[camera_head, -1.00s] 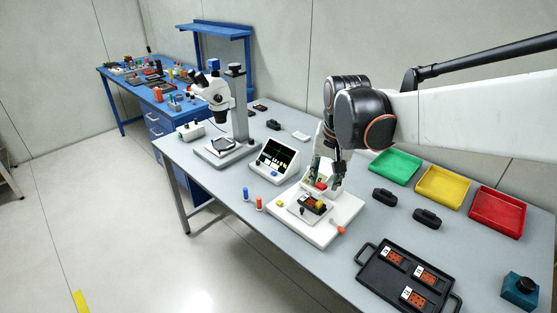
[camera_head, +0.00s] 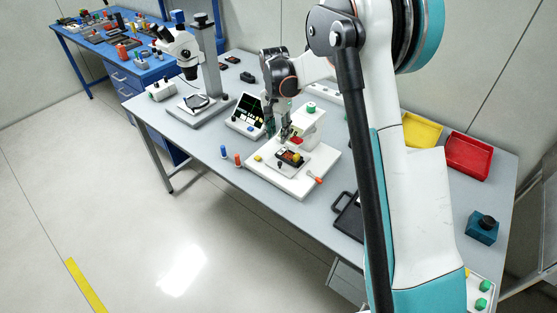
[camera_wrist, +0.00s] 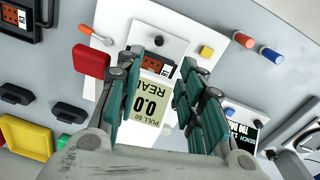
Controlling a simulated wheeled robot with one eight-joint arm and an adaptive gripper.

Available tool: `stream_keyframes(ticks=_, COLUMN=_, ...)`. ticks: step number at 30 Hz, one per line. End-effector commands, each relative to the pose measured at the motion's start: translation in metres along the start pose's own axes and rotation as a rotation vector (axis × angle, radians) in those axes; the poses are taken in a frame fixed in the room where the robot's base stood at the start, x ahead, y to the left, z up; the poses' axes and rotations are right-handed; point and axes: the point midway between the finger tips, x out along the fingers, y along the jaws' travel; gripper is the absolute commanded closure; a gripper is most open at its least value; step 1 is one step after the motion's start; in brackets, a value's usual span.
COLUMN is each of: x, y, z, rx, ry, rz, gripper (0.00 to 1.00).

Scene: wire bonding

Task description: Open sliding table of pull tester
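The white pull tester (camera_head: 307,185) stands on the grey bench in the head view, with an upright head (camera_head: 308,124) at its back. Its sliding table (camera_head: 282,167) carries a dark fixture with an orange-brown part (camera_head: 291,157). In the wrist view the carried part (camera_wrist: 159,64) lies just beyond the fingertips, partly hidden by them. My gripper (camera_head: 278,137) is at the left side of the tester head, above the base. In the wrist view my gripper (camera_wrist: 158,72) has its fingers apart, with the tester's display (camera_wrist: 150,102) seen between them. No grasp or contact is clear.
Blue and orange pegs (camera_head: 238,160) stand left of the tester. A monitor (camera_head: 245,113) and microscope (camera_head: 195,75) stand farther left. A red block (camera_wrist: 91,60) lies close beside the fingers in the wrist view. A black tray (camera_head: 347,212) is partly hidden by my arm.

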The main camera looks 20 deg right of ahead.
Motion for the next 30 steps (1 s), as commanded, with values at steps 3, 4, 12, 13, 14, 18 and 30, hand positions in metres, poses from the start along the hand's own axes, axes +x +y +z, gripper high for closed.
stream_keyframes(ticks=3, x=0.013, y=0.000, z=0.000, rx=0.000, ry=0.000, rz=0.000, gripper=0.65)
stream_keyframes(ticks=4, x=0.018, y=0.000, z=0.000, rx=0.000, ry=0.000, rz=0.000, gripper=0.65)
stream_keyframes(ticks=12, x=0.070, y=0.000, z=0.000, rx=-0.001, ry=0.000, rz=-0.001, gripper=0.65)
stream_keyframes(ticks=13, x=0.076, y=0.000, z=0.000, rx=-0.001, ry=0.000, rz=-0.001, gripper=0.65)
stream_keyframes(ticks=14, x=0.082, y=0.000, z=0.000, rx=-0.001, ry=0.000, rz=-0.001, gripper=0.65)
stream_keyframes(ticks=18, x=0.106, y=0.000, z=0.000, rx=-0.001, ry=0.000, rz=-0.001, gripper=0.65)
stream_keyframes(ticks=30, x=0.134, y=0.000, z=0.000, rx=-0.001, ry=0.000, rz=-0.001, gripper=0.65)
